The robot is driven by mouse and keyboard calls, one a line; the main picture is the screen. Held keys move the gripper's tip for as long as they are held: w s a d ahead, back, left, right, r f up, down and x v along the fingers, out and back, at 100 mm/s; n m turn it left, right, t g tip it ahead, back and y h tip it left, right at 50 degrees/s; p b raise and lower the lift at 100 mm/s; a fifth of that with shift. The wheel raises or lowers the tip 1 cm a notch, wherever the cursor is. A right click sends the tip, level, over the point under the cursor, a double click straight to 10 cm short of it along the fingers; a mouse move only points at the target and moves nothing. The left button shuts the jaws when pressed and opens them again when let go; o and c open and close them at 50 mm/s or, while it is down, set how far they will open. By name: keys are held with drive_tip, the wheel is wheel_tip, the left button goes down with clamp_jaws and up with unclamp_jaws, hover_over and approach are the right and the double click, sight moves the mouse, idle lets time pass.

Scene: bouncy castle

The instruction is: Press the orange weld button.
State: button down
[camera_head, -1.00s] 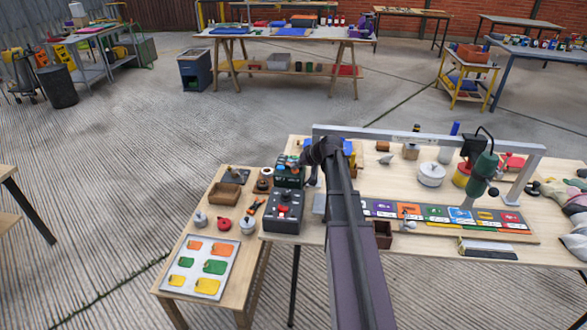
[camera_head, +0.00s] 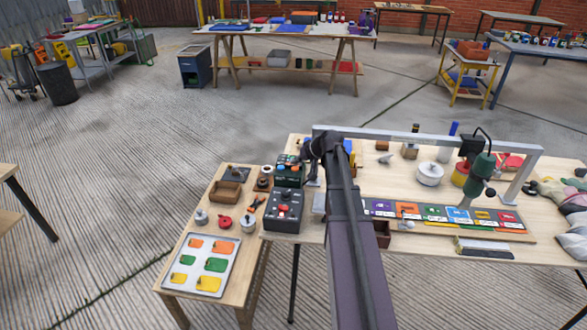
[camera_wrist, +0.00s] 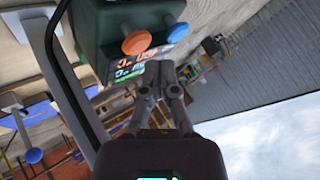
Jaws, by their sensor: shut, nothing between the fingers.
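In the wrist view a dark green control box (camera_wrist: 100,35) carries an orange round button (camera_wrist: 136,42) and a blue round button (camera_wrist: 177,32) side by side. A lit display with orange and green figures (camera_wrist: 128,68) is on the same box. My gripper (camera_wrist: 158,70) is shut and empty, its fingertips close to the box, near the display and apart from the orange button. In the head view the dark box with a green display (camera_head: 289,170) stands beside the end of my arm; its buttons are too small to tell there.
A second dark box with a red knob (camera_head: 284,208) stands just in front. A grey overhead frame (camera_head: 430,137) spans the workbench, with a green tool (camera_head: 484,168) at its right. Colored cards (camera_head: 435,212) lie on the bench. A side table holds a patch tray (camera_head: 202,264).

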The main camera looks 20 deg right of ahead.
sight(296, 169)
drive_tip(key=shift+r+p, duration=2.25)
drive_tip(key=shift+r, duration=0.2)
drive_tip(key=s+a+f+n+g+h+p, duration=0.1)
drive_tip(key=s+a+g, duration=0.3)
drive_tip(key=s+a, duration=0.7)
drive_tip(key=s+a+f+n+g+h+p, duration=0.1)
drive_tip(key=s+a+f+g+h, duration=0.1)
drive_tip(key=s+a, duration=1)
drive_tip(key=shift+s+a+f+n+g+h, duration=0.35)
drive_tip(key=shift+s+g+h, duration=0.55)
drive_tip(key=shift+s, duration=0.35)
drive_tip(key=shift+d, duration=0.1)
